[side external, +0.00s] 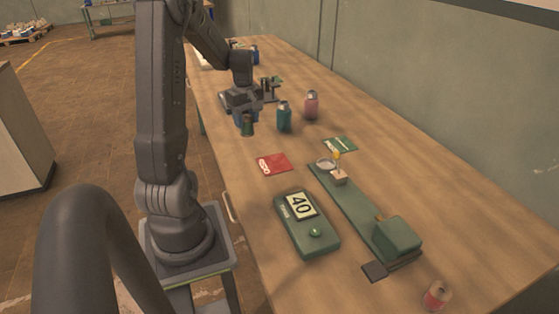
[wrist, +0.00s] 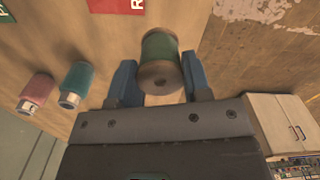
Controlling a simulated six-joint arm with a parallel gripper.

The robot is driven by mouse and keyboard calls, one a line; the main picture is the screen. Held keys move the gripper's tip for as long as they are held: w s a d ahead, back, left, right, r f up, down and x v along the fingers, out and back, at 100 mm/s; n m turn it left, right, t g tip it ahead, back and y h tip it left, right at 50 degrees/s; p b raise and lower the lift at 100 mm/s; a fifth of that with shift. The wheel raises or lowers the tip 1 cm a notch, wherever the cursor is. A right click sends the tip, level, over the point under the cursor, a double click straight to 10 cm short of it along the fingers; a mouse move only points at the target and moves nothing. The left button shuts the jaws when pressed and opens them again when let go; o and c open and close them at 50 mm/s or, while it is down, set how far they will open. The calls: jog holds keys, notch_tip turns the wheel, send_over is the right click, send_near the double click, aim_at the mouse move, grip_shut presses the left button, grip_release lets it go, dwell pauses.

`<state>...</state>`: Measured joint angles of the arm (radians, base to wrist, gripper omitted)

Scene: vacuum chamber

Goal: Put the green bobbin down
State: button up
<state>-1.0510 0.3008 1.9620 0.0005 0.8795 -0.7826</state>
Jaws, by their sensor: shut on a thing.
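The green bobbin (side external: 247,126) shows below my gripper (side external: 243,116) in the side external view, over the left part of the wooden table. In the wrist view the green bobbin (wrist: 160,55) sits between the two blue fingers of my gripper (wrist: 160,78), with its brown round end facing the camera. The fingers are shut on its sides. I cannot tell whether its lower end touches the table or hangs just above it.
A teal bottle (side external: 284,117) and a pink bottle (side external: 311,105) stand right of the bobbin.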

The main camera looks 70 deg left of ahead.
jog(key=shift+s+a+f, duration=0.1)
jog(key=shift+s+a, duration=0.05)
jog(key=shift+s, duration=0.7)
jog(key=shift+f, duration=0.25)
jog(key=w+d+f, duration=0.1)
jog(key=w+f, duration=0.1)
jog(key=w, duration=0.1)
jog(key=w+d+f, duration=0.1)
jog(key=w+f, duration=0.1)
jog(key=w, duration=0.2)
jog(key=w+d+f, duration=0.1)
jog(key=w+f, duration=0.1)
jog(key=w, duration=0.1)
jog(key=shift+w+d+f, duration=0.2)
jog(key=shift+d+f, duration=0.05)
jog(key=shift+f, duration=2)
jog(key=shift+f, duration=0.1)
jog(key=o, duration=1)
